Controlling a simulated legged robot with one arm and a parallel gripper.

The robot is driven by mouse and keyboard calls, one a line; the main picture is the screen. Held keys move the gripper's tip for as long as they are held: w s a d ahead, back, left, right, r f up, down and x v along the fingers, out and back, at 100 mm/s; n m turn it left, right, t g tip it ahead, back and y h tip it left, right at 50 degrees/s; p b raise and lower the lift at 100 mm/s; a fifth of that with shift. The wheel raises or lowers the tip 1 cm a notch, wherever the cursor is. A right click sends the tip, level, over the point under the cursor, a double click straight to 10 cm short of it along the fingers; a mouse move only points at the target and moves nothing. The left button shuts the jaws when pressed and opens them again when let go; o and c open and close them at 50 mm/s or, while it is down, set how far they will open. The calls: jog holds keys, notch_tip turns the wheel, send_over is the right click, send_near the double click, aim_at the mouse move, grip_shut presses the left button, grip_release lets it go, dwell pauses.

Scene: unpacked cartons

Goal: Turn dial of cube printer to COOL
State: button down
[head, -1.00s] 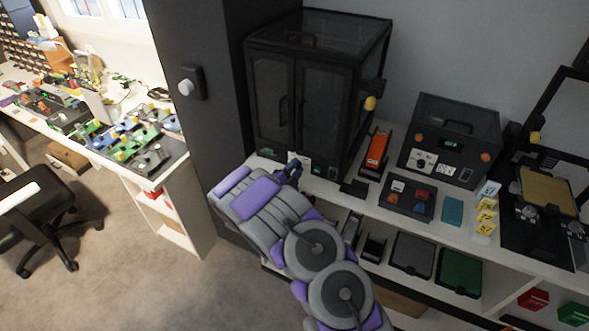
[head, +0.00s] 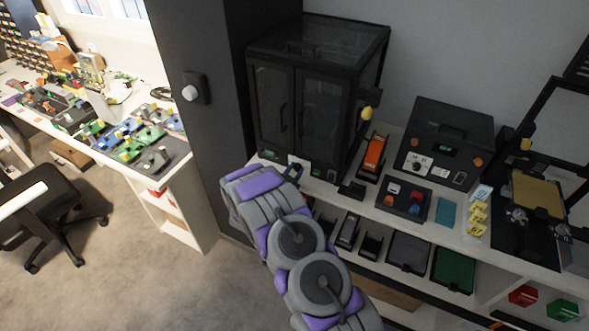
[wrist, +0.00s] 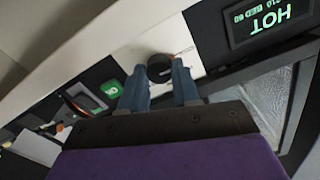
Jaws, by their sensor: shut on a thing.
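The cube printer (head: 300,95) is the large dark cabinet with glass doors at the back in the head view. Its dial (wrist: 160,68), a small round black knob on a white panel, shows in the wrist view. My gripper (wrist: 161,75) has its two blue fingers on either side of the dial and is shut on it. The printer's display (wrist: 262,22) appears upside down in the wrist view and reads HOT. In the head view my arm's end is at the printer's lower front, and the fingers are hard to make out.
A smaller dark machine (head: 446,140) with orange knobs stands to the right on the same shelf (head: 340,193). An orange-and-black device (head: 374,155) lies between them. A dark pillar (head: 195,130) stands left of the printer. A desk chair (head: 45,215) and open floor are at the left.

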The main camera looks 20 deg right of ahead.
jog(key=shift+f+n, duration=0.1)
jog(key=shift+n, duration=0.3)
jog(key=c, duration=0.8)
grip_release()
jog(key=shift+a, duration=0.1)
jog(key=p+v, duration=0.1)
jog(key=v, duration=1.6)
jog(key=shift+s+a, duration=0.1)
jog(key=shift+a, duration=0.05)
